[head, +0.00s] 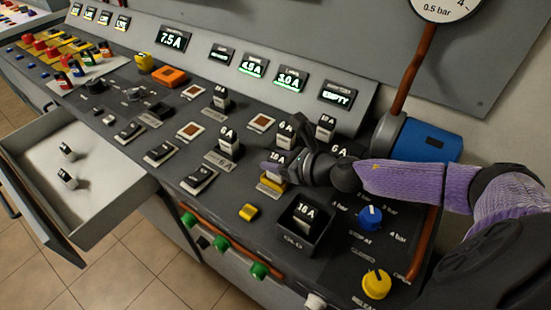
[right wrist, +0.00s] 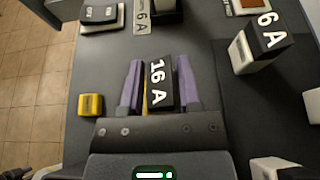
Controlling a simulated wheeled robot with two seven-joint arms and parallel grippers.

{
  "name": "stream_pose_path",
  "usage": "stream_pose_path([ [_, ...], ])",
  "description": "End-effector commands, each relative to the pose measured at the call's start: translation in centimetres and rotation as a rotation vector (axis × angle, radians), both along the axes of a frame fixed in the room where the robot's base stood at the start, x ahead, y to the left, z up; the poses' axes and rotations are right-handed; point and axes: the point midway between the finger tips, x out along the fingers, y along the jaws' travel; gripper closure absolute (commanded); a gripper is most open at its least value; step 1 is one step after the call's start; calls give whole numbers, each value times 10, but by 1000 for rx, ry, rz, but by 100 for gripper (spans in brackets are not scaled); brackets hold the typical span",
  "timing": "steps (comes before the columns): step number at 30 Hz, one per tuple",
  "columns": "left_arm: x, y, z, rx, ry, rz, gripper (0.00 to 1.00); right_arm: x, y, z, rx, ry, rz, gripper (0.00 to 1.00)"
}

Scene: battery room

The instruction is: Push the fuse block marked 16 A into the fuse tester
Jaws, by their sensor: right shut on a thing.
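My right gripper (head: 274,167) is shut on the fuse block marked 16 A (right wrist: 159,82). In the right wrist view the block stands between the two purple fingers (right wrist: 160,85), its label facing the camera. In the head view the block (head: 277,157) is partly covered by the gripper. A yellow-edged fitting (head: 270,184) on the panel lies directly below it; I cannot tell whether the block is seated in it. No label naming the fuse tester is readable, though this fitting may be it.
Blocks marked 6 A (head: 229,145) stand behind the gripper. An open drawer (head: 110,190) at left holds two small blocks. A display reads EMPTY (head: 337,96).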

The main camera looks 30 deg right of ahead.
Motion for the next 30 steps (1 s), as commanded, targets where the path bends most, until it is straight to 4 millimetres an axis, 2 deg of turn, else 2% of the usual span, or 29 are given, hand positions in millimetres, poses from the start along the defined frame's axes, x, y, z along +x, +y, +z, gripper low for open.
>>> stream_pose_path([
  [23, 0, 0, -12, -1, 2, 0, 41, 0, 0, -13, 2, 1, 0, 100],
  [24, 0, 0, -12, -1, 2, 0, 41, 0, 0, -13, 2, 1, 0, 53],
  [26, 0, 0, -11, -1, 2, 0, 41, 0, 0, -12, 1, 0, 1, 42],
  [30, 0, 0, -11, -1, 2, 0, 41, 0, 0, -12, 1, 0, 1, 42],
])
